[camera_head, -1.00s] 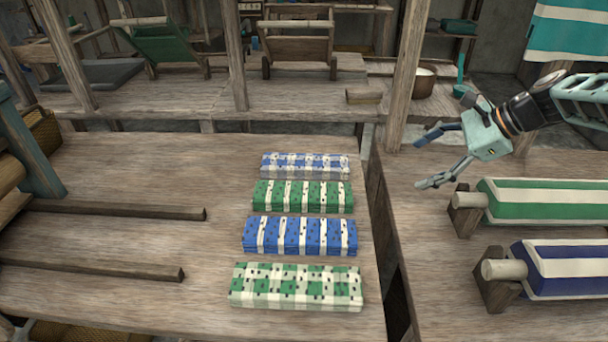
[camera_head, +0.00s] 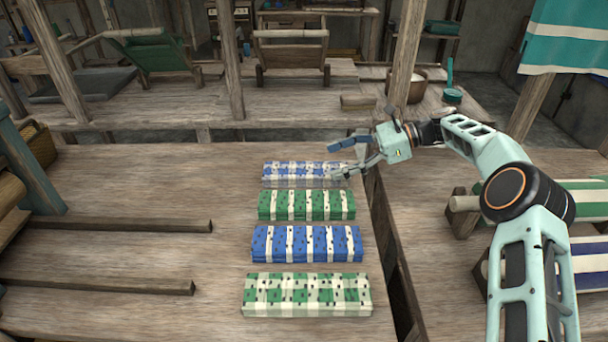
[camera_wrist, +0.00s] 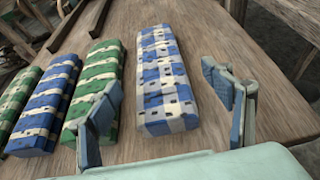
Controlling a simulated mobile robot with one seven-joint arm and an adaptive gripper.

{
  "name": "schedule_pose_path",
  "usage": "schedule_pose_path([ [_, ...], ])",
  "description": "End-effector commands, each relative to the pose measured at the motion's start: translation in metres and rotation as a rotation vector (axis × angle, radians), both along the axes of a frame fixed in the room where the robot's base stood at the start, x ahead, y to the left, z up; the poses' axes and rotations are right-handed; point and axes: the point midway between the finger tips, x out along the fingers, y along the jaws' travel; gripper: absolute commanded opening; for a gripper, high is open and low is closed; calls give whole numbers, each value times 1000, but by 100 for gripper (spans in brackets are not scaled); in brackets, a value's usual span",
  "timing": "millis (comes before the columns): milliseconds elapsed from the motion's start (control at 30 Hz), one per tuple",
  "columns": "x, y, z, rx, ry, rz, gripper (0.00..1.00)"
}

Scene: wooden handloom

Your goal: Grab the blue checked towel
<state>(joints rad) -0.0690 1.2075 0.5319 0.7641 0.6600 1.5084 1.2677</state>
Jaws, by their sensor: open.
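The blue checked towel (camera_head: 290,173) is a folded blue and white bundle, the farthest of the row on the wooden table. In the wrist view the blue checked towel (camera_wrist: 166,82) lies ahead, with my fingers on either side of its near end, the left one overlapping the neighbouring green towel. My gripper (camera_head: 338,160) is open and empty, at the towel's right end in the head view, seemingly above it. My gripper also shows in the wrist view (camera_wrist: 172,112). Whether the fingers touch anything I cannot tell.
A green striped towel (camera_head: 306,205), a blue striped towel (camera_head: 306,244) and a green checked towel (camera_head: 306,295) lie in a row nearer. Two wooden bars (camera_head: 110,222) lie at left. A gap separates this table from the right one. The table between bars and towels is clear.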

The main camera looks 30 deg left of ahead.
Motion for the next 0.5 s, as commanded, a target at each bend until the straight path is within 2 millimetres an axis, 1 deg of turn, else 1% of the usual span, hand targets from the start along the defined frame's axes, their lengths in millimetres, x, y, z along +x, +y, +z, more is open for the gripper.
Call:
schedule_pose_path([
  [33,-5,8,-5,-1,1,3,74],
  [100,-9,16,-9,0,1,2,74],
  [367,-20,33,-17,0,-2,2,74],
  [500,-32,51,-25,1,-1,3,74],
])
